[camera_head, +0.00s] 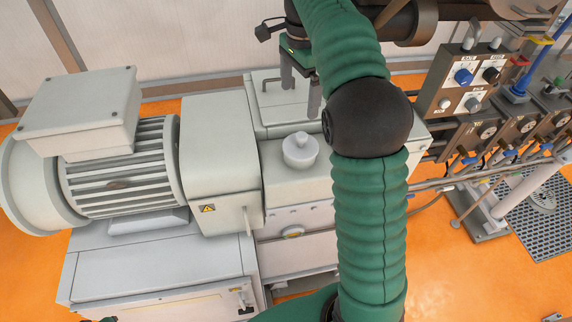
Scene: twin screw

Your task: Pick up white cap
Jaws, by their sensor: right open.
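The white cap (300,149) is a round, pale cap with a small knob on top. It sits on the flat top of the grey machine housing (285,182), near the middle of the view. My right gripper (301,100) points down just behind the cap in the picture, above the housing. Its two grey fingers are apart, with nothing seen between them. The fingers do not appear to touch the cap. My green right arm covers the area right of the cap. My left gripper is not in view.
A large grey motor (120,170) with a box on top stands at the left. A flat lid with a handle (280,84) lies behind the cap. A control panel with knobs (465,82) and pipes stand at the right. The orange floor (460,270) is open at lower right.

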